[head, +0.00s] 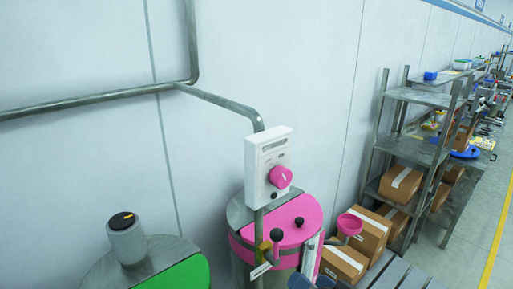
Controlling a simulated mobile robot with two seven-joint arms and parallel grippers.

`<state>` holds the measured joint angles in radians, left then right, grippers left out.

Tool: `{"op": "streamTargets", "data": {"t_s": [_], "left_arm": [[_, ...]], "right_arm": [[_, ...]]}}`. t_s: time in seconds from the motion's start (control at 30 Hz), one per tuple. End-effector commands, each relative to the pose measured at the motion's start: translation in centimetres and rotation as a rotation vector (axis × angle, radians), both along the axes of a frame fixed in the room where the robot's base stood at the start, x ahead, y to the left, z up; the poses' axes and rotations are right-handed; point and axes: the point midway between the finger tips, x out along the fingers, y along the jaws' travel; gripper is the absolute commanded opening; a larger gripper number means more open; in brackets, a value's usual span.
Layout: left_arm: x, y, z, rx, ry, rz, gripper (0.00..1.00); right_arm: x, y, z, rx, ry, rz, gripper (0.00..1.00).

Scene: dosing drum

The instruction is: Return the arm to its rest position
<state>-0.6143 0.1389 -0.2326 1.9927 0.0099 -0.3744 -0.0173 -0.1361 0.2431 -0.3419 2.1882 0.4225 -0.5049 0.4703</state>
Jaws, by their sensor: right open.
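A pink-lidded metal drum (292,222) stands against the wall at the lower middle. A white control box (266,160) with a pink knob (281,177) is on a post above it. The lid carries black ball knobs, and a small valve with a tag (261,271) hangs at its front. My right gripper (312,283) shows only in part at the bottom edge, in front of the drum. It is open, and most of it is cut off. My left gripper is out of view.
A green-lidded drum (180,274) with a grey cylinder (127,238) stands at the lower left. Cardboard boxes (366,232) and a slatted grey platform (395,275) lie right of the pink drum. Metal shelves (420,97) line the wall. The floor at far right looks clear.

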Motion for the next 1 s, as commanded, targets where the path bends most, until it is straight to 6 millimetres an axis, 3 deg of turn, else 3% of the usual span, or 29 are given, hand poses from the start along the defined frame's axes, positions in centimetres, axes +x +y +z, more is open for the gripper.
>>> {"op": "streamTargets", "data": {"t_s": [0.03, 0.2, 0.3, 0.4, 0.6, 1.0], "left_arm": [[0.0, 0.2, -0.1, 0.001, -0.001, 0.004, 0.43], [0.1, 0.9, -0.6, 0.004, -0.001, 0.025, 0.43], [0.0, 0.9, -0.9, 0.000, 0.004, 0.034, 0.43], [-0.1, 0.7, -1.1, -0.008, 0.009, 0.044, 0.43], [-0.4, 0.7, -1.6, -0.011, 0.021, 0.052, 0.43], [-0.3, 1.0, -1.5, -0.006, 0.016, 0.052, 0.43]], "right_arm": [[-1.0, -0.7, -3.7, -0.062, 0.032, -0.034, 1.00], [-6.0, -3.8, -15.0, -0.358, 0.100, -0.112, 1.00], [-9.7, -5.2, -20.2, -0.515, 0.139, -0.117, 1.00], [-13.0, -6.3, -23.8, -0.636, 0.171, -0.105, 1.00], [-16.3, -7.2, -26.7, -0.748, 0.196, -0.083, 1.00], [-16.4, -7.2, -26.8, -0.754, 0.196, -0.081, 1.00]]}}
